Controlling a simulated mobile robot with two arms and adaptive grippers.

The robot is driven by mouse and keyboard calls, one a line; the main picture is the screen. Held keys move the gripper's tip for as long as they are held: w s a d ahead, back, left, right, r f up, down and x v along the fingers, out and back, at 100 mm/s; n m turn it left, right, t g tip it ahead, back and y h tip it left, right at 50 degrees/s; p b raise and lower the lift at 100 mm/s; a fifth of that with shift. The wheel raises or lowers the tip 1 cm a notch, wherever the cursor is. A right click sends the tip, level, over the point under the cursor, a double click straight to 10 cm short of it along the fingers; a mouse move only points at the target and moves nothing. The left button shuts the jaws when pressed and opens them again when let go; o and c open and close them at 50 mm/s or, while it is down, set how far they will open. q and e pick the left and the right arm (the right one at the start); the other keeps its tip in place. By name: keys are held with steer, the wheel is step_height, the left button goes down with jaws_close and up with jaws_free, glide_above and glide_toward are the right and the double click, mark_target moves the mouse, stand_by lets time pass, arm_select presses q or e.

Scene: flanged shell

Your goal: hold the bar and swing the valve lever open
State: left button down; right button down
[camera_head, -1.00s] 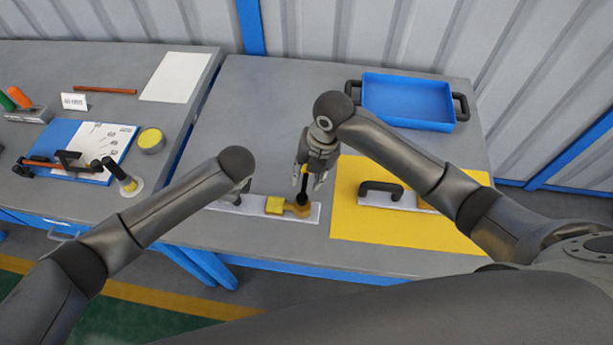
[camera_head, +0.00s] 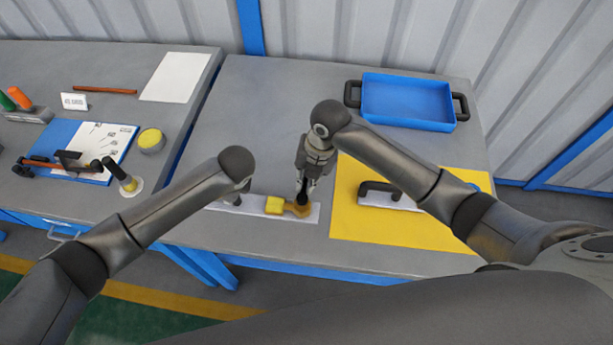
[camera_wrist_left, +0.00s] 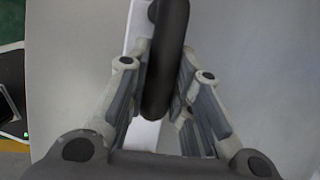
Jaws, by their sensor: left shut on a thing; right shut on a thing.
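A pale plate (camera_head: 230,206) lies near the front edge of the right table and carries a valve with a yellow block (camera_head: 274,205) and a brass-coloured body (camera_head: 298,209). My left gripper (camera_head: 242,190) is shut on a black bar (camera_wrist_left: 166,60) at the plate's left end; the wrist view shows the bar between its fingers. My right gripper (camera_head: 305,186) is shut on the dark valve lever (camera_head: 303,197), which stands up over the brass body. The fingers hide most of the lever, so I cannot tell its exact angle.
A yellow mat (camera_head: 385,235) right of the plate holds another plate with a black handle (camera_head: 378,187). A blue tray (camera_head: 407,102) stands at the back right. The left table holds a blue clipboard (camera_head: 62,133) and a round tin (camera_head: 150,140). The table middle is clear.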

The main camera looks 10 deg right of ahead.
steer(key=shift+d+m, duration=0.1)
steer(key=shift+m, duration=0.2)
steer(key=s+m, duration=0.1)
steer(key=m, duration=0.2)
steer(key=s+d+m+t+h, duration=0.1)
steer(key=m, duration=0.2)
steer(key=s+d+m, duration=0.1)
steer(key=m, duration=0.2)
steer(key=shift+m, duration=0.3)
steer(key=m, duration=0.1)
steer(key=s+m+h, duration=0.1)
steer(key=m, duration=0.1)
steer(key=shift+s+m, duration=0.2)
steer(key=shift+m, duration=0.1)
steer(key=shift+s+a+m+h, duration=0.15)
steer(key=shift+s+m, duration=0.25)
steer(key=shift+m, duration=0.65)
steer(key=shift+s+a+m+h, duration=0.1)
steer(key=shift+s+m+h, duration=0.2)
steer(key=shift+m, duration=0.75)
steer(key=shift+r, duration=0.1)
steer(key=c, duration=1.5)
jaws_free()
steer(key=shift+s, duration=0.1)
